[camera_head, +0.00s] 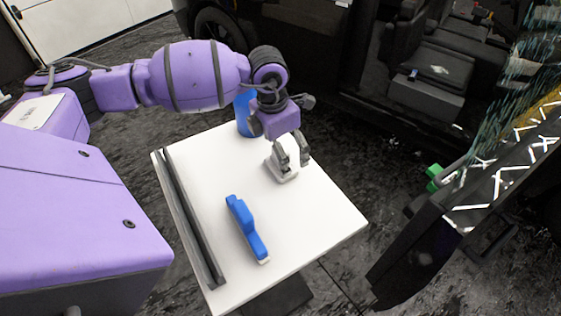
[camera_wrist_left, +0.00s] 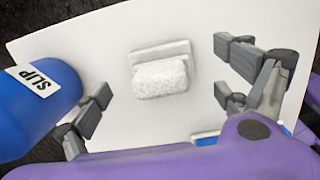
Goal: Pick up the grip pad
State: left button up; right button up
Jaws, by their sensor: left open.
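The grip pad (camera_head: 284,171), which I take to be the pale block with a fluffy white face, lies on the white table (camera_head: 325,225) near its back edge. In the left wrist view the grip pad (camera_wrist_left: 160,76) lies between the spread fingers, with table surface showing on both sides of it. My left gripper (camera_head: 292,152) points down over the pad, with its fingers open and nothing held. It also shows in the left wrist view (camera_wrist_left: 163,88). In the head view the fingers hide part of the pad. My right gripper is not in view.
A blue bottle (camera_head: 245,112) marked SLIP stands close behind the gripper, and close to its left finger in the wrist view (camera_wrist_left: 38,100). A blue hand tool (camera_head: 245,225) lies nearer the front. A dark bar (camera_head: 190,215) runs along the left edge. The table's right front is clear.

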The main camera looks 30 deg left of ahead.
pick_arm(q)
jog(key=f, duration=0.4)
jog(key=shift+w+d+f, duration=0.1)
jog(key=shift+w+d, duration=0.1)
jog(key=shift+w, duration=0.05)
jog(key=c, duration=1.3)
jog(key=shift+c, duration=0.2)
jog(key=shift+r, duration=0.6)
jog(key=s+a+r, duration=0.7)
jog(key=s+r, duration=0.5)
jog(key=shift+a, duration=0.3)
jog(key=shift+w, duration=0.1)
